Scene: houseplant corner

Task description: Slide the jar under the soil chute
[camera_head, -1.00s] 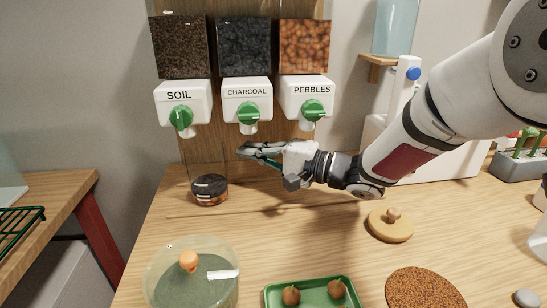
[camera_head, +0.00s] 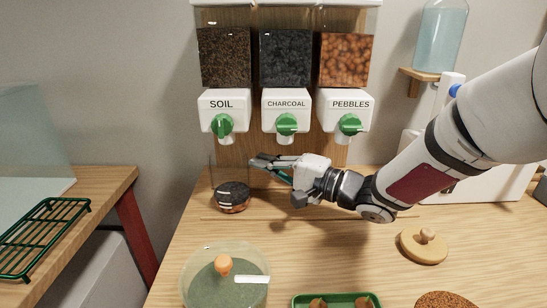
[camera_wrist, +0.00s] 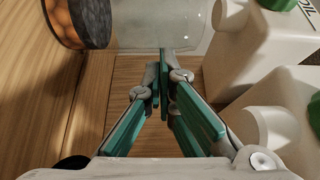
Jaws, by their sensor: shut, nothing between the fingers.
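The jar (camera_head: 231,197) is clear glass with dark charcoal above orange pebbles at the bottom. It stands upright on the table below the soil dispenser (camera_head: 223,112), slightly right of its green-handled chute in the head view. In the wrist view the jar's clear wall (camera_wrist: 150,28) crosses the top, with its layers at the left. My gripper (camera_head: 254,163) is shut and empty at the jar's right side, near its upper part. Its teal fingertips (camera_wrist: 163,58) appear to meet the glass in the wrist view.
Charcoal (camera_head: 286,112) and pebbles (camera_head: 347,112) dispensers hang right of the soil one. A glass bowl (camera_head: 225,280) with an orange-knobbed tool or lid stands in front. A green tray (camera_head: 338,301) and wooden lid (camera_head: 424,246) lie to the right. Table left of the jar is clear.

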